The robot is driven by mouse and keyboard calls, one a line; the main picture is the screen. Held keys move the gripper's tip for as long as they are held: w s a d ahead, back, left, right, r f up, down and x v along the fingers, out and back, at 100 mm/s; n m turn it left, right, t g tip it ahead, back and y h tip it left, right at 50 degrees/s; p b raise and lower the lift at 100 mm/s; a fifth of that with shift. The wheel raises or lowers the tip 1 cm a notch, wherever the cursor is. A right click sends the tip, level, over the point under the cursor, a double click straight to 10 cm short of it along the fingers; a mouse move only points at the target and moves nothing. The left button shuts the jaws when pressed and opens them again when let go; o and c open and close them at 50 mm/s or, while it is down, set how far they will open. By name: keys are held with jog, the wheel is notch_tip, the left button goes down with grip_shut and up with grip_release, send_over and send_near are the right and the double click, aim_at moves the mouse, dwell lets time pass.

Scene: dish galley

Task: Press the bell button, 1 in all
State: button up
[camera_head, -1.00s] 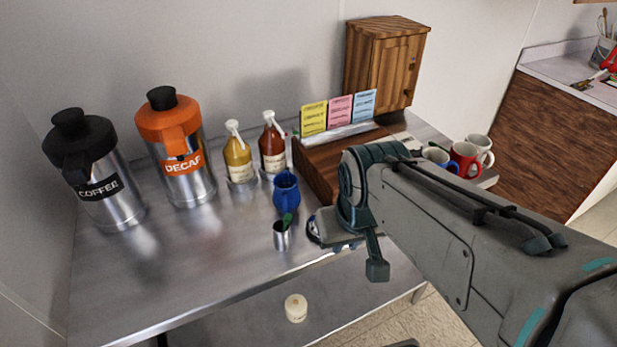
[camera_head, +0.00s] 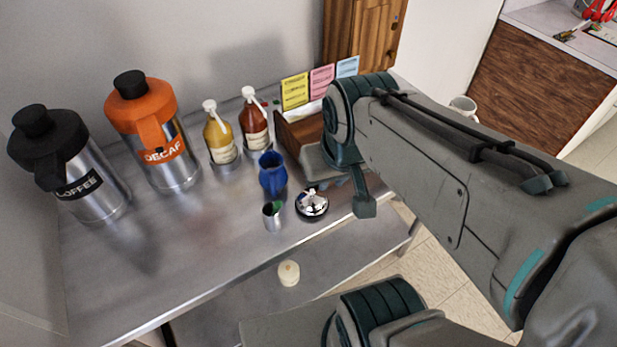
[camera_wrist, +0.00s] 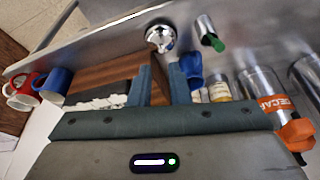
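The bell (camera_head: 312,207) is a shiny silver dome on a dark base. It stands near the front edge of the steel counter, right of a small metal cup. It also shows at the top middle of the wrist view (camera_wrist: 160,37). My gripper (camera_wrist: 161,68) is open and empty, with a gap between its two fingers. In the wrist view the bell lies beyond the fingertips, apart from them. In the head view one dark finger hangs to the right of the bell, and the rest of the gripper is largely hidden by my arm.
A blue pitcher (camera_head: 272,176) and the small metal cup (camera_head: 272,217) stand close left of the bell. Syrup bottles (camera_head: 220,138), a decaf urn (camera_head: 155,130) and a coffee urn (camera_head: 70,165) stand farther left. A wooden box (camera_head: 298,133) is behind. The front-left counter is clear.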

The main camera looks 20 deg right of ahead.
jog(key=shift+c, duration=0.4)
grip_shut()
